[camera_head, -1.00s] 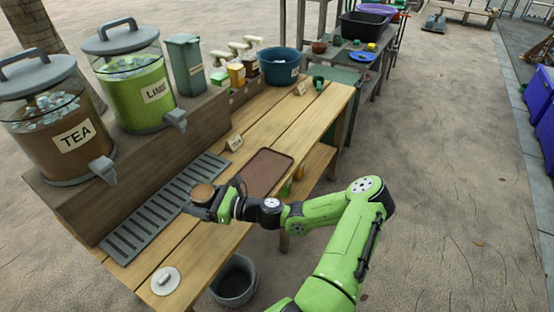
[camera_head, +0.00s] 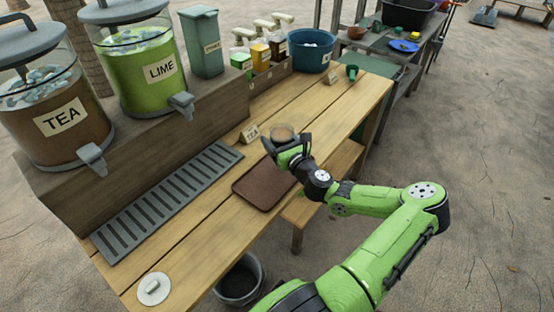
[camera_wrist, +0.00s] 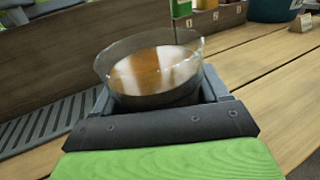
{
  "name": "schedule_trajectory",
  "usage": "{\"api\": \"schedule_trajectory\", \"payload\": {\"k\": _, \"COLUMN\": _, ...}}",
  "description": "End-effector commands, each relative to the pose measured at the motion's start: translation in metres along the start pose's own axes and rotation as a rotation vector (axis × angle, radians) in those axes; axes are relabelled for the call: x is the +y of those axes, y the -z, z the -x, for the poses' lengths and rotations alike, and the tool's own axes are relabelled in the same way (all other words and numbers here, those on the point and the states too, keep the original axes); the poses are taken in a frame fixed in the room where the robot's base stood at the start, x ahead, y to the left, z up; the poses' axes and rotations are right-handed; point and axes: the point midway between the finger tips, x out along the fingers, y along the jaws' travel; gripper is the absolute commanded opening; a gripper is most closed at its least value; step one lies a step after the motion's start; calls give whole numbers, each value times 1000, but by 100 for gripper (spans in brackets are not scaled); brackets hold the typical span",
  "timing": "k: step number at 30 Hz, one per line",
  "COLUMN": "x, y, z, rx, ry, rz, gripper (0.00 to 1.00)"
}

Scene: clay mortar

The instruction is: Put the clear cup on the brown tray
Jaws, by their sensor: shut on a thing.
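My gripper (camera_head: 288,147) is shut on the clear cup (camera_head: 283,132), which holds a brown liquid. The cup looks upright in the wrist view (camera_wrist: 152,70), with the gripper's fingers on both sides of it. The brown tray (camera_head: 258,197) lies on the wooden table. In the head view the gripper and cup are at the tray's far end, and the arm hides that end. The cup appears held above the table; its exact height over the tray I cannot tell.
A grey slotted drip grate (camera_head: 170,198) lies left of the tray, before the TEA (camera_head: 60,125) and LIME (camera_head: 150,80) dispensers. A small label card (camera_head: 250,133) stands near the cup. A white lid (camera_head: 153,289) lies at the near end. A blue tub (camera_head: 313,50) stands farther back.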

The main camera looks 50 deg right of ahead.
Motion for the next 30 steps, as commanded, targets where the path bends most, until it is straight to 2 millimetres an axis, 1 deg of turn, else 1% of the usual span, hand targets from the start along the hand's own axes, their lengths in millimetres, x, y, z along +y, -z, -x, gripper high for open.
{"api": "schedule_trajectory", "payload": {"k": 7, "x": 0, "y": 40, "z": 0, "rx": -5, "ry": 0, "rz": -2, "gripper": 22}}
{"api": "schedule_trajectory", "payload": {"k": 8, "x": 0, "y": 43, "z": 0, "rx": -5, "ry": 0, "rz": -2, "gripper": 22}}
{"api": "schedule_trajectory", "payload": {"k": 14, "x": 0, "y": 40, "z": 0, "rx": -5, "ry": -2, "rz": 1, "gripper": 22}}
{"api": "schedule_trajectory", "payload": {"k": 17, "x": 0, "y": 43, "z": 0, "rx": -4, "ry": -2, "rz": 1, "gripper": 22}}
{"api": "schedule_trajectory", "payload": {"k": 18, "x": 0, "y": 44, "z": 0, "rx": -2, "ry": -2, "rz": 1, "gripper": 77}}
{"api": "schedule_trajectory", "payload": {"k": 22, "x": 0, "y": 43, "z": 0, "rx": -2, "ry": -2, "rz": 1, "gripper": 97}}
{"api": "schedule_trajectory", "payload": {"k": 23, "x": 0, "y": 43, "z": 0, "rx": -2, "ry": -2, "rz": 1, "gripper": 99}}
{"api": "schedule_trajectory", "payload": {"k": 30, "x": 0, "y": 43, "z": 0, "rx": -2, "ry": -2, "rz": 1, "gripper": 99}}
